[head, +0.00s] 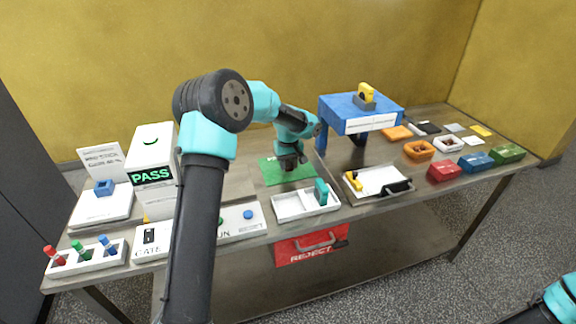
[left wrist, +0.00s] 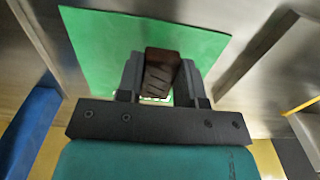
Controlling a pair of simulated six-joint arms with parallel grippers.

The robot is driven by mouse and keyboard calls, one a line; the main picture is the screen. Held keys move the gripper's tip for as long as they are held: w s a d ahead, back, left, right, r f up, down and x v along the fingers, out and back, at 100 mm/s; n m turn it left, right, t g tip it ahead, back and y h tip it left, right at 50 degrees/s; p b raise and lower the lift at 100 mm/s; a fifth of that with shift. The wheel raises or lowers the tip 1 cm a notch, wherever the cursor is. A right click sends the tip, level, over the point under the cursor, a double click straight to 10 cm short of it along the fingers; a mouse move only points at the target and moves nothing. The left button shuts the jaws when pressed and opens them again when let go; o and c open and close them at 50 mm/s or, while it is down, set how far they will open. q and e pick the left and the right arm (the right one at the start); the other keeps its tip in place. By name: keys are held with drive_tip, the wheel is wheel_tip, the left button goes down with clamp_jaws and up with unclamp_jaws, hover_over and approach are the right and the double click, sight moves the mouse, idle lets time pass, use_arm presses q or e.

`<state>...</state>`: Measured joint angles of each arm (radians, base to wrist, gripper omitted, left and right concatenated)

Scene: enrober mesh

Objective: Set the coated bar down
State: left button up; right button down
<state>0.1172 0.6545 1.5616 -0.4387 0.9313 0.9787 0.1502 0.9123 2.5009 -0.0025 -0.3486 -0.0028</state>
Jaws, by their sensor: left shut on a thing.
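The coated bar (left wrist: 161,70) is dark brown and sits between the fingers of my left gripper (left wrist: 160,80) in the left wrist view. The gripper is shut on it. In the head view my left gripper (head: 289,163) points down over the green mat (head: 272,178), and the bar there is too small and dark to make out. The green mat also fills the background behind the bar in the left wrist view (left wrist: 100,45). I cannot tell whether the bar touches the mat. My right gripper is out of view; only part of that arm shows at the lower right.
A white tray (head: 290,208) stands in front of the mat, and another white tray (head: 372,193) is to its right. A blue stand (head: 338,118) rises right of the gripper. The PASS display box (head: 152,145) is at left. Coloured bins (head: 443,172) stand at right.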

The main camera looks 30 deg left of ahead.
sight(288, 164)
use_arm(q)
drive_tip(key=shift+w+a+f, duration=0.1)
drive_tip(key=shift+w+a, duration=0.4)
drive_tip(key=shift+w, duration=0.3)
drive_tip(key=shift+w+a+f, duration=0.1)
drive_tip(key=shift+w+a, duration=0.4)
drive_tip(key=shift+w, duration=0.3)
drive_tip(key=shift+w+a, duration=0.15)
drive_tip(key=shift+w, duration=0.1)
drive_tip(key=shift+f, duration=1.8)
drive_tip(key=shift+f, duration=0.1)
drive_tip(key=o, duration=0.7)
wheel_tip(288, 164, up, 12)
drive_tip(key=shift+r, duration=0.15)
